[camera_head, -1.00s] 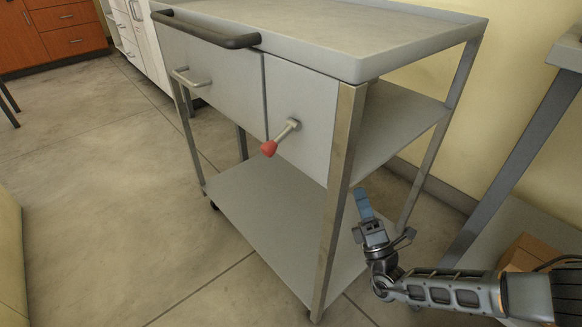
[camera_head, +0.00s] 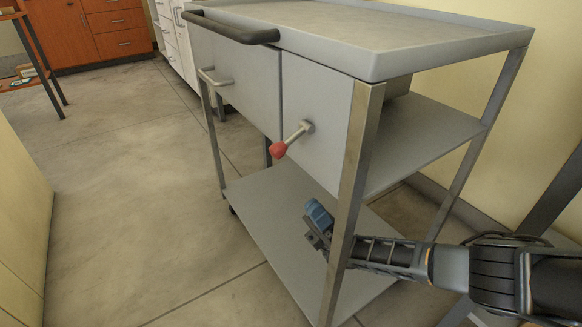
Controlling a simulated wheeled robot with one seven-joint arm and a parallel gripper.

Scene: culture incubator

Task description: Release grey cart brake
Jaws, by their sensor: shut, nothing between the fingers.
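The grey cart (camera_head: 400,62) stands in front of me, with a flat rimmed top, a drawer and two lower shelves. Its brake lever (camera_head: 293,138) is a short metal rod with a red knob, sticking out of the front panel right of the drawer. The knob end points down and to the left. My gripper (camera_head: 316,213) is shut and empty, with blue fingers. It is below the lever and to its right, apart from it, seen against the lower shelf. My arm reaches in from the right, and the cart's near right leg stands close by it.
A black push handle (camera_head: 232,27) runs along the cart's top front edge. The drawer has a metal handle (camera_head: 213,78). Wooden cabinets (camera_head: 92,30) and a white cabinet stand at the back left. The floor (camera_head: 110,160) left of the cart is clear.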

